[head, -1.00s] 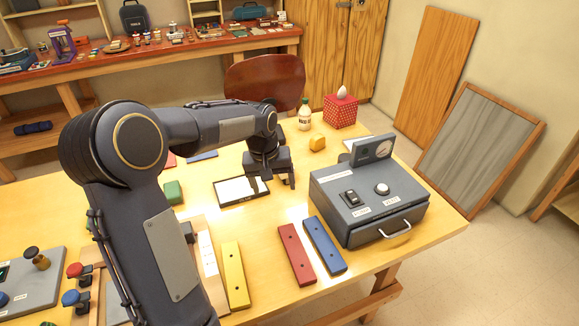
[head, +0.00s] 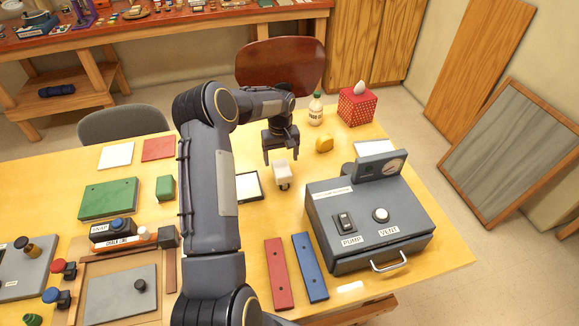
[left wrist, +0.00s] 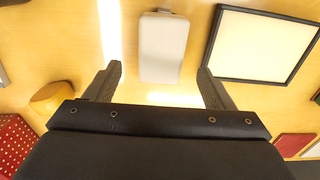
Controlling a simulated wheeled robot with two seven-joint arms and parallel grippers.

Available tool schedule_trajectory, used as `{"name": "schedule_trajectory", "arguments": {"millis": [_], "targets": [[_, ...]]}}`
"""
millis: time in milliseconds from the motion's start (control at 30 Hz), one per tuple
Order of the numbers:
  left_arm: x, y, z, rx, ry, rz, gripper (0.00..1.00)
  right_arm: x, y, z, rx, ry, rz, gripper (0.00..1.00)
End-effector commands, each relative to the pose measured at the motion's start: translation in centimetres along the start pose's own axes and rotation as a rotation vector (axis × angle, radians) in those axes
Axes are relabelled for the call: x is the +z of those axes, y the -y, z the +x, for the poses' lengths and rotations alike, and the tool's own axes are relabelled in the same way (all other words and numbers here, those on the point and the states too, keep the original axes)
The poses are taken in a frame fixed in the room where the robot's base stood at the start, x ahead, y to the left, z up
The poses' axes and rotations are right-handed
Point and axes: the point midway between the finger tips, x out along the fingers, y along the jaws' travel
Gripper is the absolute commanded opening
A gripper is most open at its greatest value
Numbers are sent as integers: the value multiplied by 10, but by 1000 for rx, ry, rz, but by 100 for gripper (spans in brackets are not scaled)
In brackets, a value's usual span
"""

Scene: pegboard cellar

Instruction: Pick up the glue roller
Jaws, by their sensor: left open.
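The glue roller (head: 283,174), a small off-white body with a dark end, lies on the yellow table just in front of my left gripper in the head view. It also shows in the left wrist view (left wrist: 162,47), at the top middle, with its near end between and slightly beyond the fingertips. My left gripper (head: 281,153) points down beside it, open and empty, with a finger on each side of the roller's line in the wrist view (left wrist: 159,68). The roller looks free of both fingers. My right gripper is not in view.
A black-framed white pad (head: 247,187) lies just left of the roller. A yellow rounded thing (head: 324,144), a glue bottle (head: 315,109) and a red dotted tissue box (head: 357,106) stand behind right. A grey pump box (head: 368,215) stands close on the right.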

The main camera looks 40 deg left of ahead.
Motion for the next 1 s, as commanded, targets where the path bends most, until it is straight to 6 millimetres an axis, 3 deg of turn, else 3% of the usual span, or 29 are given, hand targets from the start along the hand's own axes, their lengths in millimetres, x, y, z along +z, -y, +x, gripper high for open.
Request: {"name": "schedule_trajectory", "arguments": {"millis": [533,800,1000], "targets": [[9,1,69,1,3,1,76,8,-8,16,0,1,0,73],[8,1,73,1,1,2,76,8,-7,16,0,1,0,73],[8,1,73,0,1,2,53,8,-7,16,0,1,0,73]]}}
